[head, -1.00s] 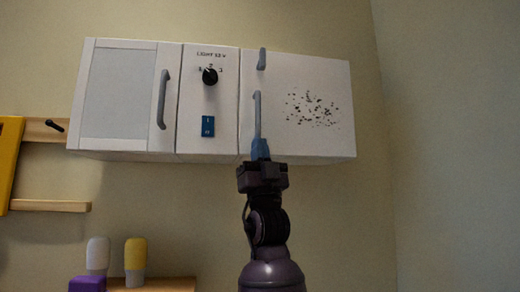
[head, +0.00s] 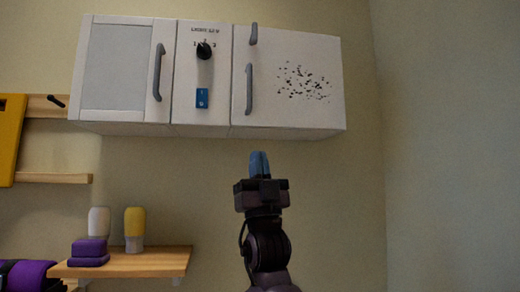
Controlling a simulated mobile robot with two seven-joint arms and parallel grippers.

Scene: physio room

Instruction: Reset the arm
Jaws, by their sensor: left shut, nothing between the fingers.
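My left arm rises from the bottom centre of the head view. Its gripper (head: 259,163) points up with its blue fingers together and nothing between them. It is below the white wall cabinet (head: 210,75) in the picture, with bare wall showing between the fingertips and the cabinet's lower edge. My right gripper is not in the view.
The cabinet has grey handles (head: 249,89), a black knob (head: 204,51) and a blue switch (head: 202,98). A wooden shelf (head: 150,262) at lower left holds a yellow bottle (head: 134,225), a white bottle (head: 99,221) and purple blocks (head: 89,250). Wall at right is bare.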

